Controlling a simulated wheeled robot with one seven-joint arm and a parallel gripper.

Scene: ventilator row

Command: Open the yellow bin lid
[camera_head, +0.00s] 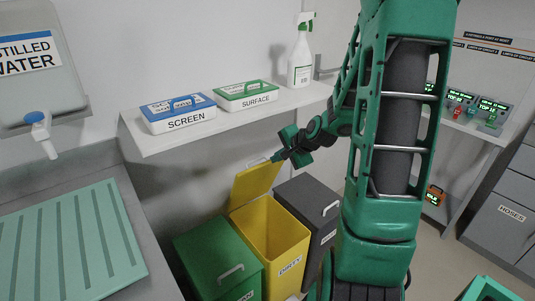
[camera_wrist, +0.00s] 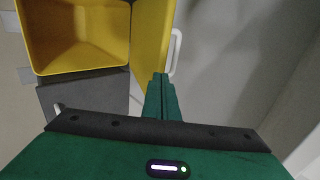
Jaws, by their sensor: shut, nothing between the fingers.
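The yellow bin (camera_head: 271,240) stands on the floor with a label on its front that reads "DIRTY". Its yellow lid (camera_head: 254,183) is raised and leans up at the back of the bin, so the empty-looking inside shows. In the wrist view the bin's open inside (camera_wrist: 80,35) is at upper left, and the lid (camera_wrist: 150,40) stands on edge beside it with a white handle (camera_wrist: 175,52) on its outer face. My gripper (camera_head: 277,157) is shut and empty at the lid's upper edge. In the wrist view the fingers (camera_wrist: 160,80) are together close to the lid; whether they touch it I cannot tell.
A green bin (camera_head: 215,262) stands left of the yellow one and a dark grey bin (camera_head: 308,205) right of it, both with lids down. A white shelf (camera_head: 235,122) above holds a "SCREEN" box (camera_head: 180,113), a "SURFACE" box (camera_head: 243,95) and a spray bottle (camera_head: 301,55).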

